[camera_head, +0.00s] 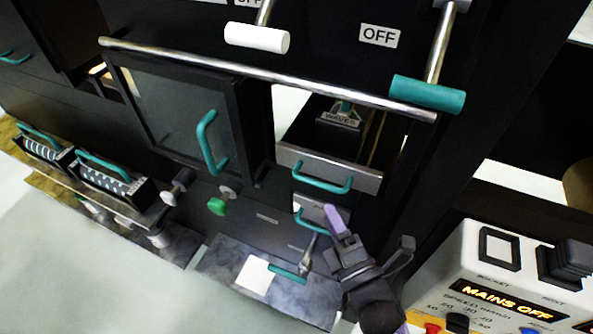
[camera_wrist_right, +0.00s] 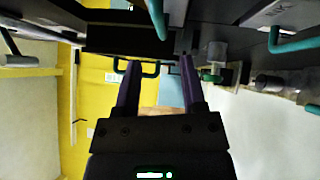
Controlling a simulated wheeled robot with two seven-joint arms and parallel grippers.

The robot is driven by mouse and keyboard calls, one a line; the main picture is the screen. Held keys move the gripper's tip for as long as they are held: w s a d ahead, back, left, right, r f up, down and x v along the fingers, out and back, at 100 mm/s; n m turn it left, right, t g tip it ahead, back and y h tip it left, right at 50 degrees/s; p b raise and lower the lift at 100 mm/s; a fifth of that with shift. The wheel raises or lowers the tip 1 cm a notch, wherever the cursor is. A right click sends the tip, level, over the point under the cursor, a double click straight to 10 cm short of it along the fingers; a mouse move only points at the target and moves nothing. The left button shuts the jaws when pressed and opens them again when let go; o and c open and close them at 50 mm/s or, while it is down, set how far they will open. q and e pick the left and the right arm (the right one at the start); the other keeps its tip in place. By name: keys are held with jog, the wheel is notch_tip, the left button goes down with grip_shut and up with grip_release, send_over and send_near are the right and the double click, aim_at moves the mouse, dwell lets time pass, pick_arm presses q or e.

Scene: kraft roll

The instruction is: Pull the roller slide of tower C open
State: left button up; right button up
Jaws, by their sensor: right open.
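A metal-fronted slide (camera_head: 365,182) with a teal bar handle (camera_head: 320,184) sits in the black machine, right of the middle in the head view. A block marked WAVES (camera_head: 341,118) is behind its front. A smaller teal handle (camera_head: 314,227) is just below. I cannot read a tower letter, so I cannot tell which one is tower C's. My right gripper (camera_head: 368,224) is open and empty, below and right of the slide handle, with a purple finger near the lower handle. In the right wrist view the gripper (camera_wrist_right: 159,62) also shows two parted fingers. My left gripper is not in view.
A glazed door (camera_head: 180,115) with a teal handle is left of the slide. A long metal bar (camera_head: 270,75) crosses above. A white control box (camera_head: 490,280) reading MAINS OFF stands at the lower right. Teal-handled units (camera_head: 110,180) line the left. The pale floor (camera_head: 60,260) is clear at lower left.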

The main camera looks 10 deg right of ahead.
aim_at(314, 183)
jog(key=x, duration=0.8)
jog(key=shift+w, duration=0.15)
grip_shut()
jog(key=shift+f, duration=0.1)
dwell(1.0)
